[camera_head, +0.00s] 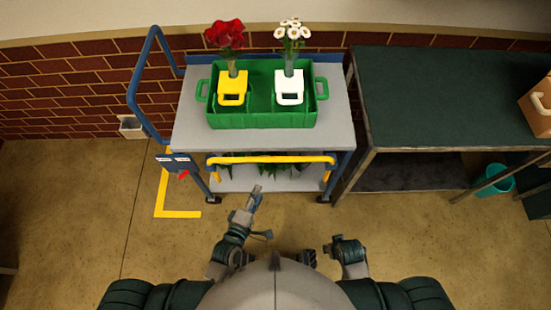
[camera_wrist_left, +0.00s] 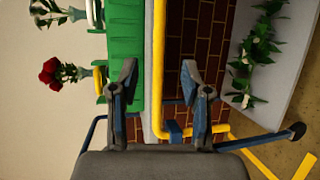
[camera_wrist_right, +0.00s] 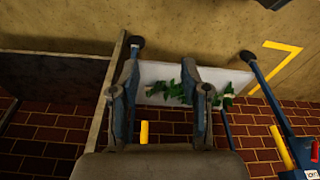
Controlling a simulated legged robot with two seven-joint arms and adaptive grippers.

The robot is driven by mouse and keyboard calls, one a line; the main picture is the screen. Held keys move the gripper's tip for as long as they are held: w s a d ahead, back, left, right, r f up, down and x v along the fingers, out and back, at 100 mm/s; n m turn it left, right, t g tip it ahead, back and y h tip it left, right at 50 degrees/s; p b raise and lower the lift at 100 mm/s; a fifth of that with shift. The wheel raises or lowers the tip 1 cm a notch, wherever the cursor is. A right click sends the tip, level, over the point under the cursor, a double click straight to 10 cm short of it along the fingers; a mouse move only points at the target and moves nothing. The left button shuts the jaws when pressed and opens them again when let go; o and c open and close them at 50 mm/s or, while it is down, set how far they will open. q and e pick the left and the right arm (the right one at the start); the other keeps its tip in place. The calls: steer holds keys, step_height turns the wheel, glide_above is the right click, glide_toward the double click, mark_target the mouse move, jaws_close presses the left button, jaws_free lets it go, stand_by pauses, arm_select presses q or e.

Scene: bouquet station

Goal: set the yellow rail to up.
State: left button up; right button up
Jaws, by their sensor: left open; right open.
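The yellow rail (camera_head: 270,159) runs level across the front edge of the grey cart (camera_head: 190,130), with bent ends pointing down. In the left wrist view the yellow rail (camera_wrist_left: 159,45) crosses the gap between the open fingers, beyond the tips. My left gripper (camera_head: 255,193) is open and empty, in front of and below the rail's left half, apart from it. My right gripper (camera_head: 336,241) is open and empty, lower and nearer my body.
A green tray (camera_head: 262,121) on the cart holds a yellow holder (camera_head: 232,90) with red flowers and a white holder (camera_head: 290,88) with white flowers. Leafy stems lie on the lower shelf. A blue handle (camera_head: 134,85) rises at left. A dark table (camera_head: 440,95) stands at right.

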arm_select(q)
steer(key=b, duration=0.2)
glide_toward(273, 159)
steer(key=w+d+f, duration=0.1)
steer(key=w+f, duration=0.1)
steer(key=w, duration=0.3)
steer(key=w+d, duration=0.1)
steer(key=w, duration=0.1)
steer(key=w+d+f, duration=0.1)
steer(key=w+d, duration=0.1)
steer(key=shift+w+d+b, duration=0.15)
steer(key=shift+w+b, duration=0.05)
steer(key=shift+b, duration=0.15)
steer(key=shift+w, duration=0.15)
steer(key=shift+a, duration=0.55)
steer(key=c, duration=0.7)
steer(key=shift+d, duration=0.1)
jaws_close()
steer(key=shift+d, duration=0.2)
arm_select(e)
step_height(273, 159, up, 6)
steer(key=w+a+t, duration=0.1)
steer(key=w+t, duration=0.1)
steer(key=shift+w+a+f, duration=0.15)
steer(key=shift+w+a, duration=0.1)
steer(key=shift+a, duration=0.1)
